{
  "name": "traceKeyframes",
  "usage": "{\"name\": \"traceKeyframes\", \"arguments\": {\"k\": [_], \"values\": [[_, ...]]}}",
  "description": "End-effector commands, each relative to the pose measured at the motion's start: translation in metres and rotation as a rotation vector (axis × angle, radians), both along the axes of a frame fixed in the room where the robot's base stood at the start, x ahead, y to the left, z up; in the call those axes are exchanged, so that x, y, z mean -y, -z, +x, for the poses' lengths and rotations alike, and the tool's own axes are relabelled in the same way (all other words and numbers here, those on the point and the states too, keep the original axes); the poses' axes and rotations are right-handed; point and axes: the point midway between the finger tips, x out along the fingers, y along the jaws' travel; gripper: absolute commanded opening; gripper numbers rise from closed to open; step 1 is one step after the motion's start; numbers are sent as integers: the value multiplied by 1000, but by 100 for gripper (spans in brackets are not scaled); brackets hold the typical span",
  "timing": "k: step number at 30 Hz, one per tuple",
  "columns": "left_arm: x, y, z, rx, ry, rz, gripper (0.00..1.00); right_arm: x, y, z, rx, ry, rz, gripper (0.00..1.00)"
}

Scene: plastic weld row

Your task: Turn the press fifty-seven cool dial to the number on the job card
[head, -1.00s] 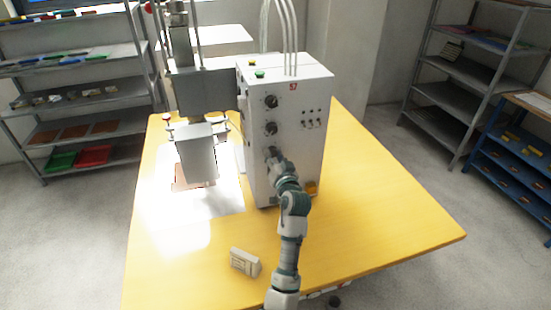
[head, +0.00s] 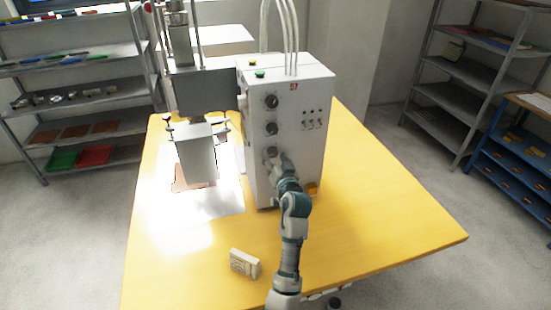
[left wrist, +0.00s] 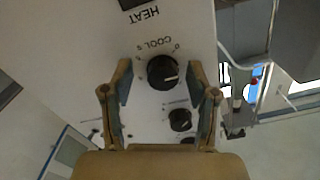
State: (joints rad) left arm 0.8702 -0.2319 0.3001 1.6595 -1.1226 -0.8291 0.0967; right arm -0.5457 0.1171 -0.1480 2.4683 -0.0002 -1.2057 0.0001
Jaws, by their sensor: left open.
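The cool dial (left wrist: 162,71), a black round knob with a pale pointer line, sits on the white press cabinet (head: 312,90) below the word COOL in the left wrist view. In the head view it appears to be the lowest dial (head: 271,152) of the front column. My left gripper (left wrist: 161,84) is open, with one finger on each side of the dial and visible gaps between. In the head view my left gripper (head: 277,160) is at that dial and partly covers it. I cannot make out a job card number. My right gripper is not in view.
A small pale block (head: 244,263) lies on the yellow table (head: 390,220); its markings are unreadable. The press head (head: 196,150) stands left of the cabinet. Another black knob (left wrist: 180,120) is close to my fingers. The table's right side is clear.

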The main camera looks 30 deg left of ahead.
Motion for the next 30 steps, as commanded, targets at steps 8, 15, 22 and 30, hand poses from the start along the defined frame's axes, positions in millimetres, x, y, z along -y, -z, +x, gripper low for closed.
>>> {"name": "traceKeyframes", "arguments": {"k": [8,15,22,30], "values": [[22,0,-18,1,2,-2,59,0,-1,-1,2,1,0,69],[64,2,-52,-2,3,-2,59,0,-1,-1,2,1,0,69],[87,2,-72,-4,0,0,59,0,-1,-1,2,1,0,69],[92,2,-76,-3,0,-2,59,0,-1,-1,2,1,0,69]]}}
